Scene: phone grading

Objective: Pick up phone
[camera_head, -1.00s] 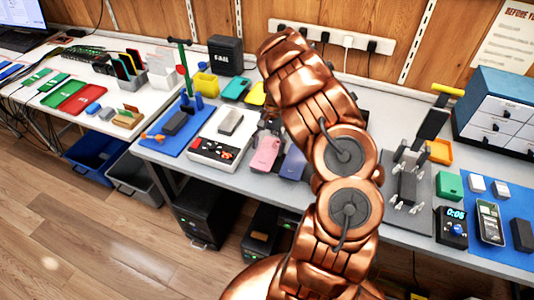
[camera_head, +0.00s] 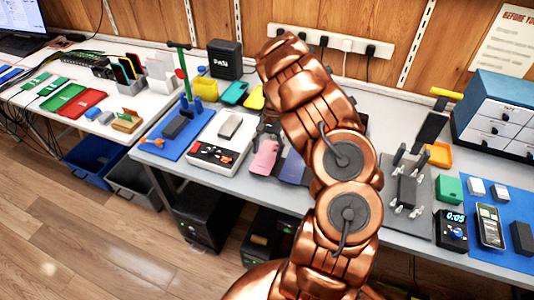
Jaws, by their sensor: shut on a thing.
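A pink phone (camera_head: 265,157) is at the middle of the grey bench, just left of my copper arm. My gripper (camera_head: 269,131) is a small dark shape at the phone's upper end, mostly hidden behind the arm. It is shut on the pink phone, though the finger contact is hard to see. I cannot tell whether the phone is clear of the bench top. A blue-violet phone (camera_head: 293,167) lies just right of it, partly covered by my arm.
A white tester box (camera_head: 218,158) with a grey phone stands close to the left. A blue mat (camera_head: 160,147) lies further left. Right of my arm are a dark fixture (camera_head: 407,190), a small timer (camera_head: 452,229) and a blue drawer cabinet (camera_head: 495,115).

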